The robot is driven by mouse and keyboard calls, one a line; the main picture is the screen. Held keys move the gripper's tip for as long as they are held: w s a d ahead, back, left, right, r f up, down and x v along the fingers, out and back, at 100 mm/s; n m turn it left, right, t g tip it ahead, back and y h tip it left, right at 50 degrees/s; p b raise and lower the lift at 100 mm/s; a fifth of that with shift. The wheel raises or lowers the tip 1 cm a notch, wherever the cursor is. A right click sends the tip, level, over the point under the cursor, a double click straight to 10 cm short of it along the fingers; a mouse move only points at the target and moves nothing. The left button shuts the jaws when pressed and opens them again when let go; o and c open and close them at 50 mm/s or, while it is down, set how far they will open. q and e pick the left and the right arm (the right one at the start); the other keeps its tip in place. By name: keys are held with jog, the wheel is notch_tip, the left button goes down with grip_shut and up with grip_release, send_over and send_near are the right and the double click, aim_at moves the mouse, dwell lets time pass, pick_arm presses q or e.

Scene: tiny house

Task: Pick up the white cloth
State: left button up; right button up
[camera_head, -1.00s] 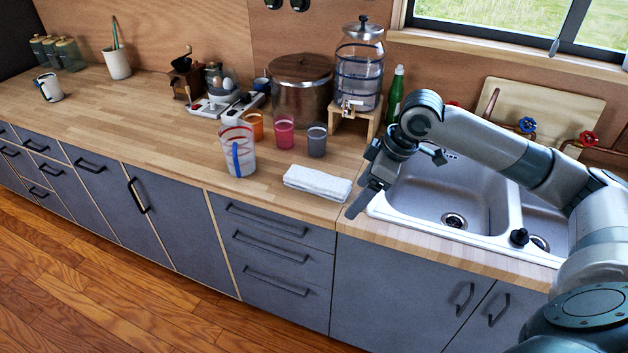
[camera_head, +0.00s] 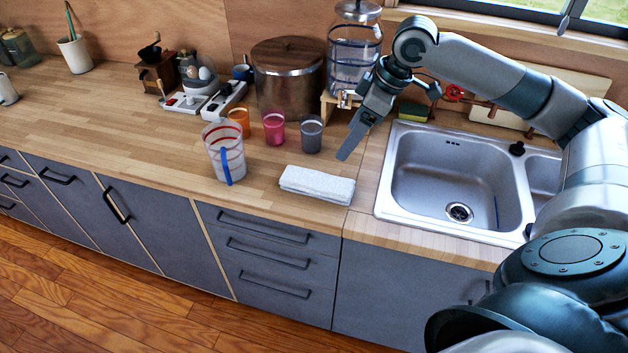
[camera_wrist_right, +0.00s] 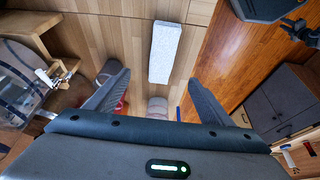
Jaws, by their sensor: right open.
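The white cloth (camera_head: 316,184) lies folded flat on the wooden counter, left of the sink and near the front edge. It also shows in the right wrist view (camera_wrist_right: 164,52), beyond and between the spread fingers. My right gripper (camera_head: 352,150) is above the counter, up and to the right of the cloth, apart from it. In the right wrist view the right gripper (camera_wrist_right: 160,98) is open with nothing between its fingers. My left gripper is not in view.
A clear measuring jug (camera_head: 224,152) stands left of the cloth. Orange, pink (camera_head: 274,128) and grey (camera_head: 311,134) cups stand behind it. A glass dispenser (camera_head: 354,55) is behind the gripper. The sink (camera_head: 455,175) is at right. Counter around the cloth's front is clear.

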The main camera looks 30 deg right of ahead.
jog(key=p, duration=0.3)
send_over(321, 179)
jog(key=s+d, duration=0.2)
jog(key=f, duration=1)
jog(key=shift+w+a+f, duration=0.1)
jog(key=shift+a+f, duration=0.1)
jog(key=shift+f, duration=0.05)
jog(key=shift+w+a+f, duration=0.1)
jog(key=shift+f, duration=0.3)
jog(key=shift+p, duration=0.3)
